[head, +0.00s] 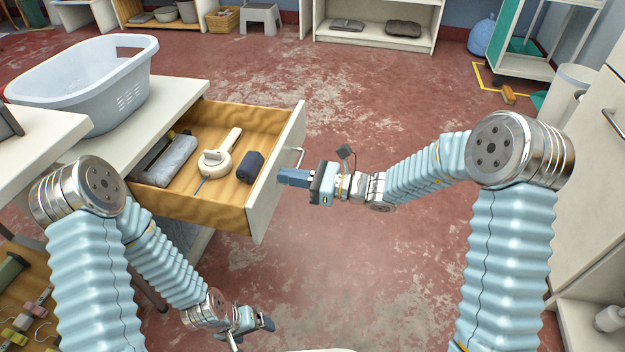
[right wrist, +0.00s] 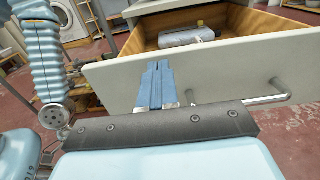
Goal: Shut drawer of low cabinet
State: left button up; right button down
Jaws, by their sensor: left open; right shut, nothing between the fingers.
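The drawer (head: 272,172) of the low cabinet (head: 178,95) is pulled out, with its white front facing right in the head view. It holds a grey folded item (head: 170,158), a cream round tool (head: 216,160) and a dark roll (head: 250,166). My right gripper (head: 283,178) is shut and empty, with its fingertips at the drawer front beside the bar handle (head: 297,157). In the right wrist view the blue fingers (right wrist: 154,85) point at the white front (right wrist: 205,70); whether they touch cannot be told. My left gripper (head: 266,324) is open, low and clear of the drawer.
A pale laundry basket (head: 90,80) stands on the cabinet top. A shelf unit (head: 375,22) and a grey step stool (head: 261,17) stand at the back. A white cabinet (head: 595,150) is on the right. The red floor right of the drawer is free.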

jog(key=shift+x, duration=0.85)
pick_arm(q)
jog(key=shift+f, duration=0.1)
pick_arm(e)
jog(key=shift+a, duration=0.1)
